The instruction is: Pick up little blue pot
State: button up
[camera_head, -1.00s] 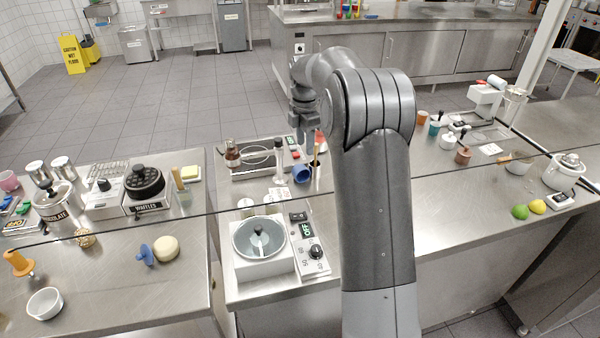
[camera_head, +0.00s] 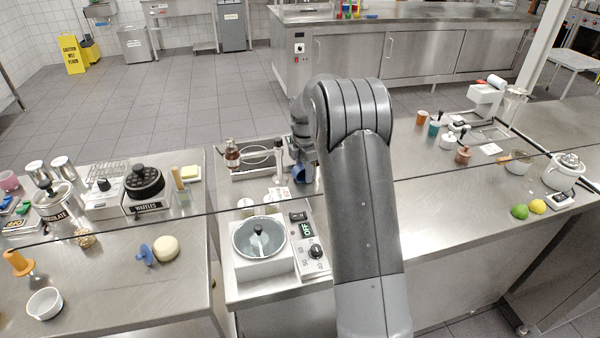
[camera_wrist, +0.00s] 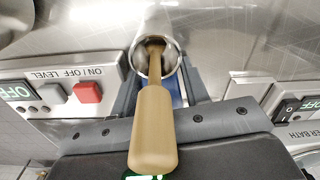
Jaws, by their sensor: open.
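The little blue pot (camera_head: 300,173) stands on the counter behind the round water bath, partly hidden by my gripper and arm. In the wrist view, its blue side (camera_wrist: 177,92) shows beside a wooden-handled utensil (camera_wrist: 153,130). The utensil rises from the round opening at the pot and hides much of it. My gripper (camera_wrist: 160,82) is open, with one finger on each side of the pot and handle. In the head view, my gripper (camera_head: 297,156) is low at the pot. I cannot tell whether the fingers touch it.
A hotplate with a red button (camera_wrist: 88,92) is close on the left in the wrist view. The water bath (camera_head: 259,239) stands in front of the pot. A stand with a brown bottle (camera_head: 232,153) is to the left. Counter space (camera_head: 440,205) to the right is clear.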

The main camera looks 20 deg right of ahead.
jog(key=shift+c, duration=0.4)
grip_shut()
jog(key=shift+r, duration=0.1)
